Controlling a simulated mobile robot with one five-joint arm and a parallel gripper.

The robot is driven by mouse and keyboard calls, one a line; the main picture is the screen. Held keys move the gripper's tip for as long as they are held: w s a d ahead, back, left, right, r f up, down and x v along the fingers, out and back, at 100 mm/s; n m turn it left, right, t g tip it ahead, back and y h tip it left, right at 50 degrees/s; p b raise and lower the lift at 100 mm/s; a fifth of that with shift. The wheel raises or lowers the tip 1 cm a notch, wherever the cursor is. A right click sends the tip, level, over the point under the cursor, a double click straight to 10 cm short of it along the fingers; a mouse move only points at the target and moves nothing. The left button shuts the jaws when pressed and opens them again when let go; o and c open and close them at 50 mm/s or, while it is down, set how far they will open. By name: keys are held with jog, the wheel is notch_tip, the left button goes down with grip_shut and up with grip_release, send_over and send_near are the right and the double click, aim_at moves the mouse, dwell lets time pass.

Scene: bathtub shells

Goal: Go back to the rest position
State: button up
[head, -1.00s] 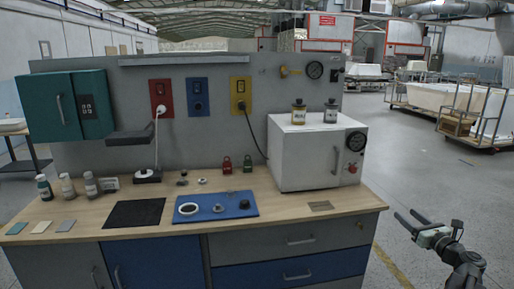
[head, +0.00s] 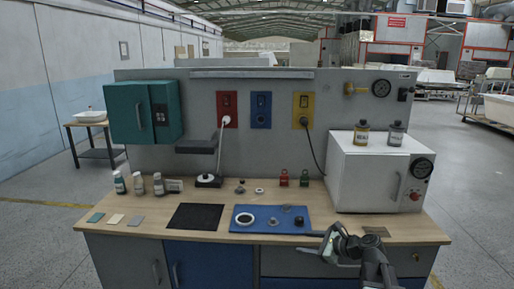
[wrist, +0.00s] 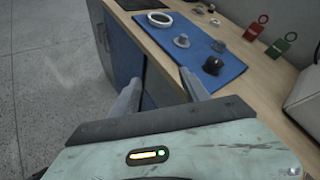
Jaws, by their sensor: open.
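My gripper (head: 320,241) is in front of the workbench (head: 140,231), at the front edge near the right end of the blue mat (head: 240,225). It is open, with nothing between its fingers. In the wrist view the two fingers (wrist: 158,78) stand apart, over the floor and the bench's front side. On the blue mat lie a white ring (wrist: 160,19), a grey flanged part (wrist: 182,41) and a black knob (wrist: 212,65). My gripper is apart from these parts. My forearm hides part of the drawer fronts in the head view.
A white oven-like box (head: 362,172) with two bottles on top stands at the bench's right. A black mat (head: 196,216), small bottles (head: 139,183) and a teal cabinet (head: 131,112) are at the left.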

jog(key=s+a+f+n+g+h+p, duration=0.25)
jog(key=s+a+f+n+g, duration=0.35)
jog(key=s+a+n, duration=0.5)
jog(key=s+d+f+n+g+h, duration=0.3)
jog(key=s+d+n+h, duration=0.3)
jog(key=d+n, duration=0.3)
jog(key=shift+s+f+n, duration=0.15)
jog(key=shift+f+n, duration=0.5)
jog(key=shift+n, duration=0.35)
jog(key=shift+h, duration=0.25)
